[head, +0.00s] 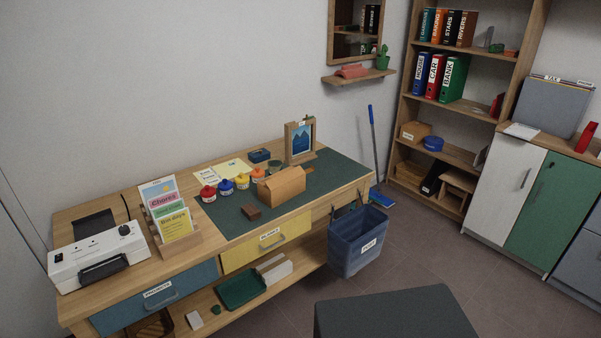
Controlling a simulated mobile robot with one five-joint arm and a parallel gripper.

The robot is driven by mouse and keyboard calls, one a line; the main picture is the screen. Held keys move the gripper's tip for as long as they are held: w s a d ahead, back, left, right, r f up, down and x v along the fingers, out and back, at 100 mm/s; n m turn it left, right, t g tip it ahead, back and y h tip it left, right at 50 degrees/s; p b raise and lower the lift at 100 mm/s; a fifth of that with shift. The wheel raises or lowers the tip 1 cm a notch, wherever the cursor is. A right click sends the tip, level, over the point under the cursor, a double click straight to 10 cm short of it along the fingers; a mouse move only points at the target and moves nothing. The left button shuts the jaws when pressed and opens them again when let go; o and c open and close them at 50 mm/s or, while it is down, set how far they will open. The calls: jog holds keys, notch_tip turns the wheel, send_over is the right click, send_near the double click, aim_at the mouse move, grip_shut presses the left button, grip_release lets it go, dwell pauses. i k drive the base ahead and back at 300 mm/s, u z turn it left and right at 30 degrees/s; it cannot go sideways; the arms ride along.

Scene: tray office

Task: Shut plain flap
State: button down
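No part is clearly marked as the plain flap. The low cabinet at the right has a plain whitish door (503,194) with a dark handle, beside a green door (552,208). The whitish door looks flush or nearly so; I cannot tell whether it is fully shut. A brown carton (282,188) with a peaked top stands on the desk's dark green mat (228,217); I cannot tell how its flaps lie. My gripper is not in view.
The wooden desk (347,191) has a blue drawer (190,283) and a yellow drawer (240,256). A blue bin (355,262) stands at its right end. A dark flat-topped block fills the bottom centre. Floor (450,270) is clear before the cabinet.

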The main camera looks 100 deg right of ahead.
aim_at(272, 184)
jog(key=z, duration=1.8)
